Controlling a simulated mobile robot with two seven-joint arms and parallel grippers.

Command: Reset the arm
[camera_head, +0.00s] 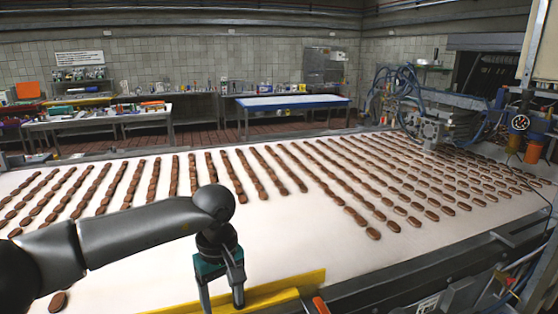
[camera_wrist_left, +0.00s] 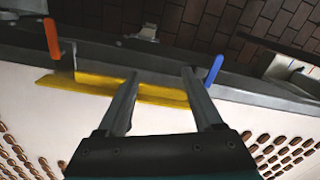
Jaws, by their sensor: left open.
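My left arm (camera_head: 140,228) reaches in from the left over the white conveyor belt. My left gripper (camera_head: 222,305) points down near the belt's front edge, by a yellow strip (camera_head: 285,296). Its two fingers are apart with nothing held between them. In the left wrist view the open gripper (camera_wrist_left: 158,75) shows the yellow strip (camera_wrist_left: 85,83) crossing beyond the fingers. Whether it touches the strip I cannot tell. My right gripper is not in either view.
Long rows of brown biscuits (camera_head: 262,173) cover the white belt (camera_head: 300,230). One biscuit (camera_head: 58,301) lies apart at the front left. An orange handle (camera_wrist_left: 52,38) and a blue handle (camera_wrist_left: 213,70) stand by the belt's edge. Machinery (camera_head: 430,125) spans the back right.

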